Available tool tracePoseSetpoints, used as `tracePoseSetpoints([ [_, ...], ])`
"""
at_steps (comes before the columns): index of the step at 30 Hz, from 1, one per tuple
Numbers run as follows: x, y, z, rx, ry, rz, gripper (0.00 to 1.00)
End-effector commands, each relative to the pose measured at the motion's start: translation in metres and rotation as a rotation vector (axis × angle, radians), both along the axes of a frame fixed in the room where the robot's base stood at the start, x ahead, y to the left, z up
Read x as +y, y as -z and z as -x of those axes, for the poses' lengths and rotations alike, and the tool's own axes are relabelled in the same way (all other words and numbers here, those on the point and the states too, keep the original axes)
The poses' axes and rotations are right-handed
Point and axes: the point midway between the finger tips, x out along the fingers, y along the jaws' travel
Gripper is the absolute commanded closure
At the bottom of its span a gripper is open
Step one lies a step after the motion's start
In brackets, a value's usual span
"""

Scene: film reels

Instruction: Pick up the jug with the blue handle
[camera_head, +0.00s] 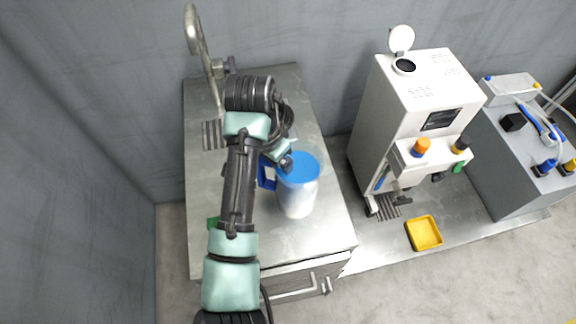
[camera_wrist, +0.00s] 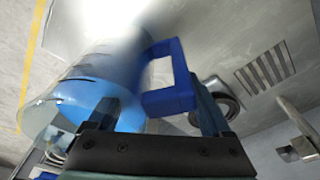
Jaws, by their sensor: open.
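The jug (camera_head: 298,192) stands on the metal counter, with a whitish clear body and a blue lid. Its blue handle (camera_head: 266,173) points left toward my arm. In the wrist view the jug (camera_wrist: 100,75) fills the upper left and the blue handle (camera_wrist: 168,80) shows as a square loop. My gripper (camera_wrist: 160,112) is open, its two dark fingers on either side of the handle's near part. I cannot tell whether a finger touches the handle. In the head view my gripper (camera_head: 285,160) is by the handle and lid, partly hidden by my arm.
The metal counter (camera_head: 325,235) has a drain grate and a tall faucet (camera_head: 196,40) at its back left. A white machine (camera_head: 425,95) stands to the right, with a yellow tray (camera_head: 424,233) in front. A grey unit (camera_head: 520,150) is further right. The counter's front right is clear.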

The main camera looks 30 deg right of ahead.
Motion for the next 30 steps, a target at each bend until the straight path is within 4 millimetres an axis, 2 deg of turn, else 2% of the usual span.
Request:
tracePoseSetpoints([
  [3,0.0,-0.0001,0.0,0.0,0.0,0.0,0.17],
  [17,0.0,-0.0004,0.0002,0.0,0.0,0.0,1.0],
  [30,0.0001,-0.0026,-0.0011,-0.005,-0.001,0.001,1.0],
])
